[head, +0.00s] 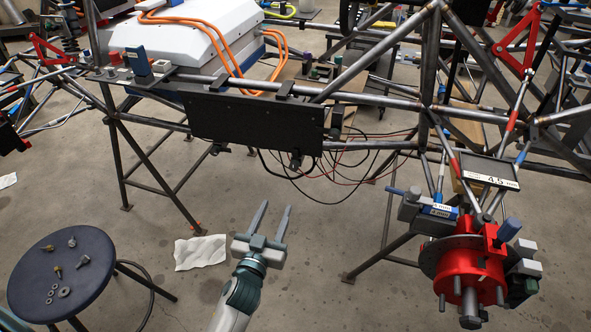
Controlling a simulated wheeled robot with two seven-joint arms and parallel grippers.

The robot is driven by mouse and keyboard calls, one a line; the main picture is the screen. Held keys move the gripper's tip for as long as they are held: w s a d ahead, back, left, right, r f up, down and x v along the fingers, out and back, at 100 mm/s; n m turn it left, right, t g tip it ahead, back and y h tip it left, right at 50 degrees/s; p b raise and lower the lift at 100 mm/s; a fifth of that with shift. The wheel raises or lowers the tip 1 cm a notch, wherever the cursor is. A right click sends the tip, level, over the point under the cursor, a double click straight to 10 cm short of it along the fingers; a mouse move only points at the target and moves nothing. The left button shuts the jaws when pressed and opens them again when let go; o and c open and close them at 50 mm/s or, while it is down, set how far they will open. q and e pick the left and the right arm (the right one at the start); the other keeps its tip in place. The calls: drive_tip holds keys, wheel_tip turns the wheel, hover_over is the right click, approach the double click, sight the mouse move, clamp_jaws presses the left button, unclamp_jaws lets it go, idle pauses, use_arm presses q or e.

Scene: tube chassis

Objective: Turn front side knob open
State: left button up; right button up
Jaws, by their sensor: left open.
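My left gripper (275,206) is open and empty, its two grey fingers apart and pointing up the picture. It is over the concrete floor, below the black panel (256,122) on the chassis side and apart from it. I cannot tell which part is the front side knob. Knob-like parts in view are a blue one (509,229) beside the red hub (468,268) at right and a small red one (114,58) on the upper left rail. A blue upright part (138,60) stands near the red one. The left gripper touches none of these. My right gripper is not in view.
The tube frame (390,101) crosses the upper picture on slanted legs. Black and red cables (340,163) hang under the panel. A dark round stool (62,270) with loose bolts and washers stands lower left. White paper (200,252) lies on the floor.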

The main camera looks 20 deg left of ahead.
use_arm(q)
drive_tip(key=shift+w, duration=0.1)
approach(293, 168)
drive_tip(key=w, duration=0.8)
drive_tip(key=shift+w+a, duration=0.1)
drive_tip(key=shift+w, duration=0.5)
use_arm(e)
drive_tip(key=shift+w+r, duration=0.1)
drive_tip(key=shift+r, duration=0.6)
use_arm(q)
drive_tip(key=c, duration=1.1)
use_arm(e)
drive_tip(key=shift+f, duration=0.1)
